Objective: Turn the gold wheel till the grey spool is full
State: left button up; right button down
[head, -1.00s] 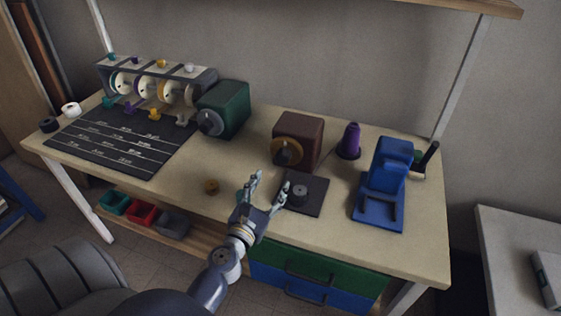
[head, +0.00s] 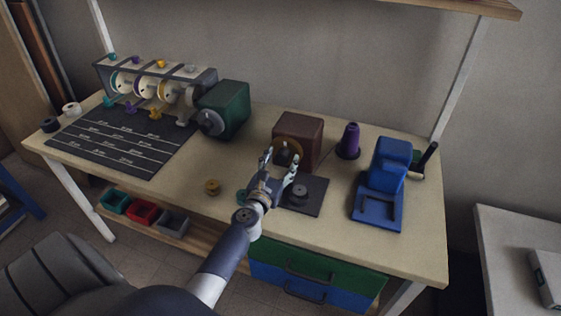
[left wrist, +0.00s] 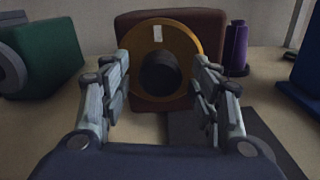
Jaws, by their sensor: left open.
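The gold wheel (head: 286,150) is on the front of a brown box (head: 311,131). In the left wrist view the gold wheel (left wrist: 185,44) faces me, with a dark round knob (left wrist: 160,73) at its centre and a pale mark near its top. My left gripper (head: 281,158) is open in front of the wheel; in the left wrist view its fingers (left wrist: 160,88) stand either side of the knob, and I cannot tell whether they touch it. A grey spool (head: 299,192) sits on a dark square plate (head: 316,205); how full it is cannot be made out. My right gripper is not in view.
A purple thread cone (head: 348,142) stands right of the brown box, and a blue device (head: 386,180) stands further right. A green box (head: 224,110) is to the left. A small gold spool (head: 212,187) lies near the table's front edge.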

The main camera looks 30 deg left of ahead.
pick_arm(q)
jog(key=shift+c, duration=0.2)
jog(key=c, duration=1)
jog(key=shift+m, duration=0.4)
